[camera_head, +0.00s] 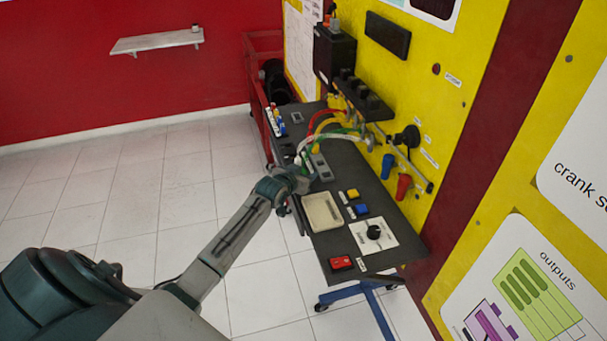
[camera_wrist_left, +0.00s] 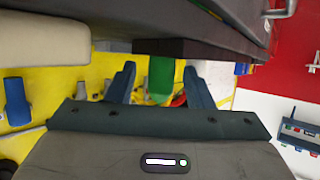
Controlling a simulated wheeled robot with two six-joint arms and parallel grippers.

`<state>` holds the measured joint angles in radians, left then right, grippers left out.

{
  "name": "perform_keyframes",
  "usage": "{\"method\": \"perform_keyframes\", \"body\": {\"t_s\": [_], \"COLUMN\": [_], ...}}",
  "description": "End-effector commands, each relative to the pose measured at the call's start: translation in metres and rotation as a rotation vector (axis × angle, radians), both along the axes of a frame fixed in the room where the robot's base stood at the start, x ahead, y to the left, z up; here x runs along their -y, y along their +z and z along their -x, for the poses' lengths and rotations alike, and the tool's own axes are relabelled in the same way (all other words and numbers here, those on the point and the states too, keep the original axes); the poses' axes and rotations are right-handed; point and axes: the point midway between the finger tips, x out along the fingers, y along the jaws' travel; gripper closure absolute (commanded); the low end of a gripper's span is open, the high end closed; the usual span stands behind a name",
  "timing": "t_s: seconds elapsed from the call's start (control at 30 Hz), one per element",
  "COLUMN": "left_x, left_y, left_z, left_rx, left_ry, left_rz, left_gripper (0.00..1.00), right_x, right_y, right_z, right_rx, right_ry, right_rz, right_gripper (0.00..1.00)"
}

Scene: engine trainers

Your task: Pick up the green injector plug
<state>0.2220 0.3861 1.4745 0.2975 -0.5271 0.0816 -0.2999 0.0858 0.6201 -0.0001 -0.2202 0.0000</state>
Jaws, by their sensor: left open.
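My left gripper (camera_wrist_left: 158,72) is open, with one finger on each side of a green block (camera_wrist_left: 161,82) that looks like the green injector plug. A small gap shows on both sides of the block, and I cannot tell how deep it sits between the fingers. In the head view my left gripper (camera_head: 301,181) is at the left edge of the dark bench top (camera_head: 318,254), by the ends of the hoses. The plug is not clearly seen there, with the wrist and gripper close to it. A green hose (camera_head: 318,141) shows just above. My right gripper is not in view.
A beige tray (camera_head: 323,212) lies on the bench just below the gripper. Yellow and blue buttons, a black knob (camera_head: 374,232) and a red switch (camera_head: 341,263) are nearby. Red and white hoses crowd the far side. The yellow panel (camera_head: 449,121) stands behind the bench. The tiled floor left is clear.

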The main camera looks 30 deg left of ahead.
Motion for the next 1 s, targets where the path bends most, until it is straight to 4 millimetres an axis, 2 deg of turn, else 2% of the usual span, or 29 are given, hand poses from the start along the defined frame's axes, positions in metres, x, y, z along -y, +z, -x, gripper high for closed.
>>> {"method": "perform_keyframes", "body": {"t_s": [0.2, 0.43, 0.47, 0.8, 1.0], "left_x": [0.000, 0.000, 0.000, 0.000, 0.000], "left_y": [0.000, 0.000, 0.000, 0.002, 0.019], "left_z": [0.000, 0.000, 0.000, 0.000, -0.001], "left_rx": [0.000, 0.000, 0.000, 0.000, 0.005], "left_ry": [0.000, 0.000, 0.000, 0.000, -0.001], "left_rz": [0.000, 0.000, 0.000, -0.001, -0.003], "left_gripper": [0.53, 0.98, 1.00, 1.00, 1.00], "right_x": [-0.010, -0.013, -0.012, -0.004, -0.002], "right_y": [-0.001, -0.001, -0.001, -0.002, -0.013], "right_z": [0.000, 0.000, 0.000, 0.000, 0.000], "right_rx": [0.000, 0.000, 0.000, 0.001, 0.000], "right_ry": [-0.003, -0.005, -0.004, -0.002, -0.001], "right_rz": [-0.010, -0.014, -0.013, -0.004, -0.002], "right_gripper": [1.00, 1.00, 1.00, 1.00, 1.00]}}
